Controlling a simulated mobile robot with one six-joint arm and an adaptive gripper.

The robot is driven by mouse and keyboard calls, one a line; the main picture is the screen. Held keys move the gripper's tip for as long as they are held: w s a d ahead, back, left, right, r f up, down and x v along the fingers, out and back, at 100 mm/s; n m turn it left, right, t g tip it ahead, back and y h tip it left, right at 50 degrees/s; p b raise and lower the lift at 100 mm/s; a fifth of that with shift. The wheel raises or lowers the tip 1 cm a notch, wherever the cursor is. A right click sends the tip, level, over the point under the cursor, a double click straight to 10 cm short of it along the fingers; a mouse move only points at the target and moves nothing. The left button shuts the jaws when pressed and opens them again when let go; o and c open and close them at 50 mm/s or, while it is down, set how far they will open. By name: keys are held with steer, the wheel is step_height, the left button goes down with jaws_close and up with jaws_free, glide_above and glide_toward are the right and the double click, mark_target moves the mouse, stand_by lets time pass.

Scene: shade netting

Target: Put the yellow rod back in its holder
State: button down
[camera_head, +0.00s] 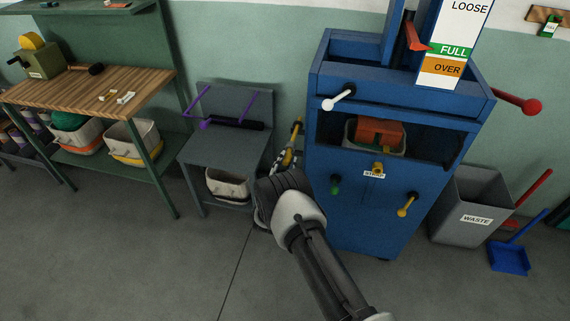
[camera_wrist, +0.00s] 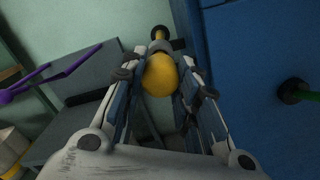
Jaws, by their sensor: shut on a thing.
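The yellow rod shows in the wrist view as a rounded yellow end (camera_wrist: 160,76) between my jaws, with a thinner yellow tip (camera_wrist: 159,33) beyond. My gripper (camera_wrist: 162,84) is shut on it. A dark ring-like piece (camera_wrist: 178,44), perhaps the holder, lies by the blue cabinet's edge near the rod's far part. I cannot tell whether the rod is inside it or only in front of it. In the head view, my gripper (camera_head: 290,157) is beside the cabinet's left side, and the rod's yellow tip (camera_head: 297,127) shows above it. My wrist hides the rest.
The blue cabinet (camera_head: 350,222) stands close on the right, with white, green and yellow handles sticking out in front. A grey stand (camera_head: 208,154) with purple rods is on the left. A grey waste bin (camera_head: 454,228) is at right. The front floor is clear.

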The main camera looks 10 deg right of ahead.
steer(key=shift+w+d+r, duration=0.1)
steer(key=shift+w+d, duration=0.15)
steer(key=shift+w, duration=0.4)
steer(key=shift+w+d, duration=0.15)
steer(key=shift+w, duration=0.15)
steer(key=shift+w+d, duration=0.1)
steer(key=shift+w, duration=0.3)
steer(key=c, duration=1.2)
jaws_free()
steer(key=shift+o, duration=0.2)
steer(key=shift+s, duration=0.1)
steer(key=shift+s, duration=0.3)
steer(key=v, duration=1.1)
